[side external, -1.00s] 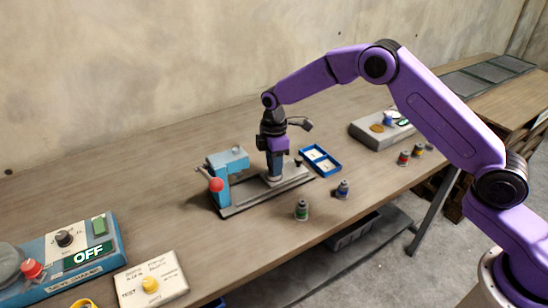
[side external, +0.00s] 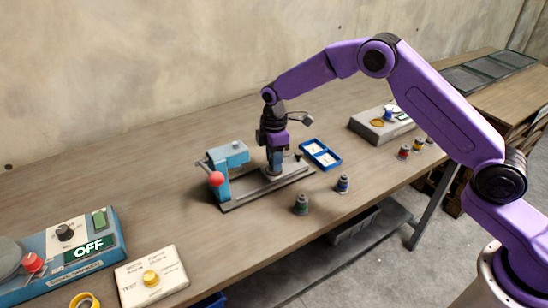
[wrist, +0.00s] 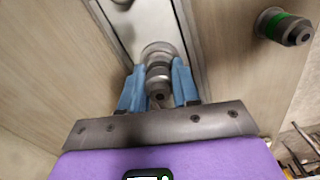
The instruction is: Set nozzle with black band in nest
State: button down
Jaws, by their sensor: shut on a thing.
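My gripper (side external: 274,170) points down over the rail of the blue and grey fixture (side external: 240,205). In the wrist view its blue fingers (wrist: 159,95) are shut on a grey nozzle (wrist: 158,75), one finger on each side. I cannot make out a black band on the nozzle in either view. The nozzle is in line with the fixture's rail (wrist: 140,25), and a round grey seat shows around its far end. The nest is mostly hidden behind the nozzle and fingers. I cannot tell whether the nozzle is fully seated.
The fixture's blue press has a red knob (side external: 216,179). A green-banded nozzle (side external: 301,204) and a blue-banded nozzle (side external: 343,183) stand in front. A blue tray (side external: 335,165) is behind right. More nozzles (side external: 404,152) stand near a grey box (side external: 368,130). A control panel reads OFF (side external: 89,248).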

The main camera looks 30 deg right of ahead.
jog(key=shift+f, duration=0.45)
dwell(1.2)
jog(key=shift+c, duration=1.7)
grip_release()
jog(key=shift+r, duration=3.05)
